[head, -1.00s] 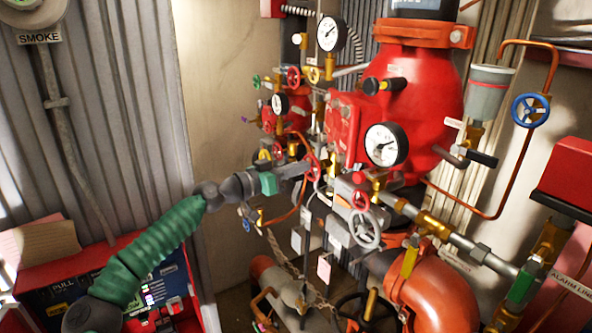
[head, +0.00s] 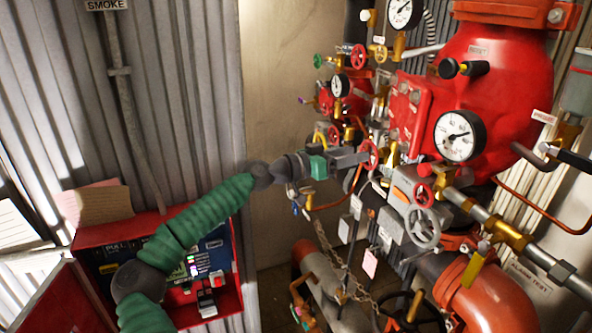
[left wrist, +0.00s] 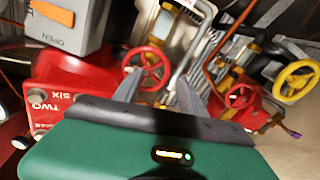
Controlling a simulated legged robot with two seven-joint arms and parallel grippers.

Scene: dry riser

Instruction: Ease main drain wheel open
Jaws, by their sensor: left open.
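Several hand wheels sit on the red riser valve (head: 500,75); no readable label shows which is the main drain wheel. A black wheel (head: 412,312) is low at the bottom edge. My left gripper (head: 361,158) is open, its fingers pointing right into the pipework, left of the grey wheel. In the left wrist view, my left gripper's fingers (left wrist: 161,80) are apart with nothing held; a red spoked wheel (left wrist: 147,68) lies beyond and beside the left finger. My right gripper is out of view.
Pressure gauges (head: 460,136), thin pipes and a hanging chain (head: 335,265) crowd the space around my left gripper. A yellow wheel (left wrist: 297,81) shows at right in the wrist view. An open red box (head: 90,240) is behind my left arm. Bare wall (head: 285,100) lies above the arm.

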